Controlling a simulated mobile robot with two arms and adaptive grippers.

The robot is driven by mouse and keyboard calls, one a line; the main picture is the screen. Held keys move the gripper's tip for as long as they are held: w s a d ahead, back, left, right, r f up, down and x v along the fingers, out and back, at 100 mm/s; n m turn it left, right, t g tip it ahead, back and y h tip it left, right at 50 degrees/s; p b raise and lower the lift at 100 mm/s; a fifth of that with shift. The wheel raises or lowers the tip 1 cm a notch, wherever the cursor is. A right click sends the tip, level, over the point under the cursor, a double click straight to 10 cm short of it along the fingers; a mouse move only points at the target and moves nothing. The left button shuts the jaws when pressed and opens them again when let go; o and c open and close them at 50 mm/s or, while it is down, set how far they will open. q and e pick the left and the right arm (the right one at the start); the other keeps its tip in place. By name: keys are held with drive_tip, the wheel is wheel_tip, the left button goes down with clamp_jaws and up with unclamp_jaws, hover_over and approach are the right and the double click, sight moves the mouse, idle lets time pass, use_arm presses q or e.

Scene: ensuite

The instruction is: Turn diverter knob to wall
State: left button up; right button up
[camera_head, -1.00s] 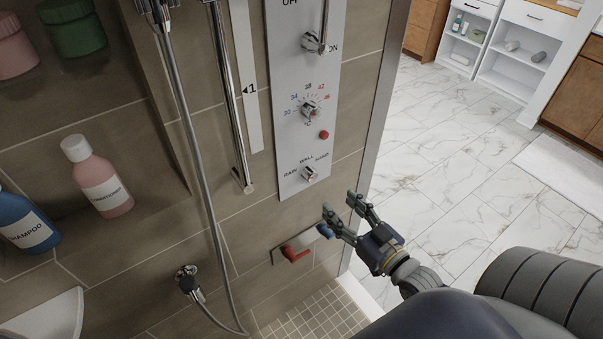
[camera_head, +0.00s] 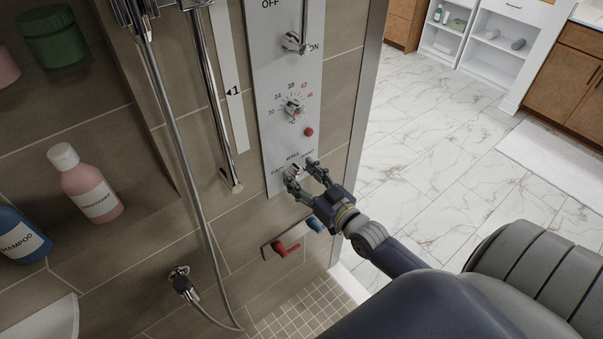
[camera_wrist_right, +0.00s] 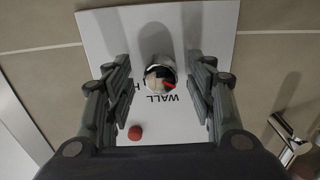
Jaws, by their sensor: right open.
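The diverter knob (camera_head: 296,171) is a small chrome knob at the bottom of the white control panel (camera_head: 283,134), by the RAIN, WALL and HAND labels. In the right wrist view the knob (camera_wrist_right: 158,72) shows a red pointer mark toward the lower right, beside the WALL label. My right gripper (camera_head: 300,168) is open, with its fingers on either side of the knob. In the right wrist view the gripper (camera_wrist_right: 161,67) shows clear gaps on both sides of it. The RAIN and HAND labels are mostly hidden there. My left gripper is out of view.
A temperature dial (camera_head: 293,108) and a red button (camera_head: 308,132) sit above the knob. A shower hose (camera_head: 185,170) hangs to the left. Open marble floor (camera_head: 440,165) lies right.

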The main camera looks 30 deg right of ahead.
drive_tip(key=shift+w, duration=0.2)
drive_tip(key=c, duration=1.1)
drive_tip(key=shift+m, duration=0.3)
drive_tip(key=m+p, duration=0.1)
drive_tip(key=m, duration=0.4)
drive_tip(key=shift+m, duration=0.3)
drive_tip(key=m, duration=0.5)
drive_tip(key=shift+m, duration=0.4)
